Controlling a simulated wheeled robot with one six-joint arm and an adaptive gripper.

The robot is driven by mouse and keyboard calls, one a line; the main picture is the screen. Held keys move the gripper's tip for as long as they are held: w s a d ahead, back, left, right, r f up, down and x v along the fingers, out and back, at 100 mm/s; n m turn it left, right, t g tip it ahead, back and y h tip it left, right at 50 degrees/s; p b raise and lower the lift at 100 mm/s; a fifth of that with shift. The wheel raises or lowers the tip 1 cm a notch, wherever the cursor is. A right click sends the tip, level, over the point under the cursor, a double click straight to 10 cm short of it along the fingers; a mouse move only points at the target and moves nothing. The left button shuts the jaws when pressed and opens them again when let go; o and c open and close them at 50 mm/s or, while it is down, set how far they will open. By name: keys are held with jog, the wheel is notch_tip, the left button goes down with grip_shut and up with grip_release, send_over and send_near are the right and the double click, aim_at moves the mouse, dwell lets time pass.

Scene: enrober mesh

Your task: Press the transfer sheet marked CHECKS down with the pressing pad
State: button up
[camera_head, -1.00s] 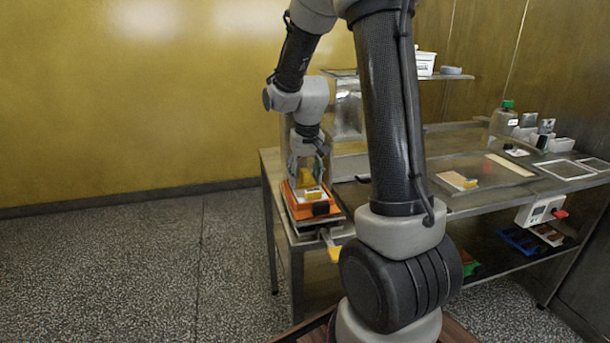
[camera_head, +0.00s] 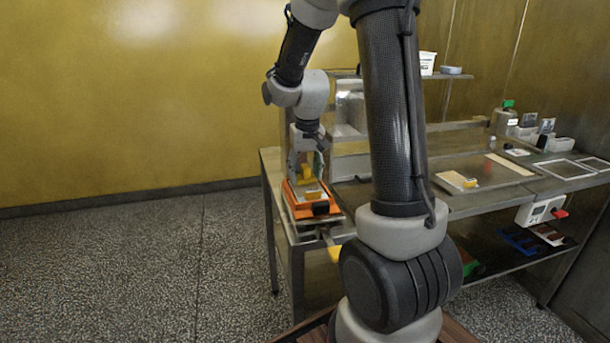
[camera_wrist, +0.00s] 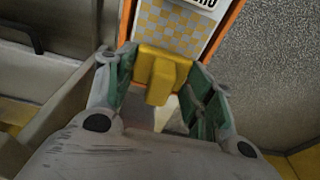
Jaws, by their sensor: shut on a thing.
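My gripper (camera_head: 305,165) is at the near-left end of the steel bench, pointing down over an orange-edged tray (camera_head: 296,211). It is shut on a yellow block, which I take to be the pressing pad (camera_wrist: 160,68); the pad also shows in the head view (camera_head: 306,173). In the wrist view the green-lined fingers stand on either side of the pad. Beyond it lies a yellow-and-white checked sheet (camera_wrist: 172,28) within the orange edge (camera_wrist: 226,28). Its label is cut off, so I cannot read it fully. I cannot tell whether the pad touches anything below.
The steel bench (camera_head: 508,190) runs right, with a yellow-and-white piece (camera_head: 457,180) on it and a green-capped bottle (camera_head: 502,121) farther back. A white device (camera_head: 540,210) hangs at the bench's front edge. Floor to the left is clear.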

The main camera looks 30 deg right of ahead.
jog(key=shift+r, duration=2.85)
jog(key=shift+f, duration=0.15)
jog(key=shift+s+a+f, duration=0.1)
jog(key=shift+s+f, duration=0.25)
jog(key=shift+f, duration=0.55)
jog(key=shift+s+a+f, duration=0.1)
jog(key=shift+s+f, duration=0.25)
jog(key=shift+f, duration=0.6)
jog(key=shift+s+a+f, duration=0.1)
jog(key=shift+s+f, duration=0.25)
jog(key=shift+f, duration=0.65)
jog(key=shift+f, duration=0.5)
jog(key=shift+r, duration=3.5)
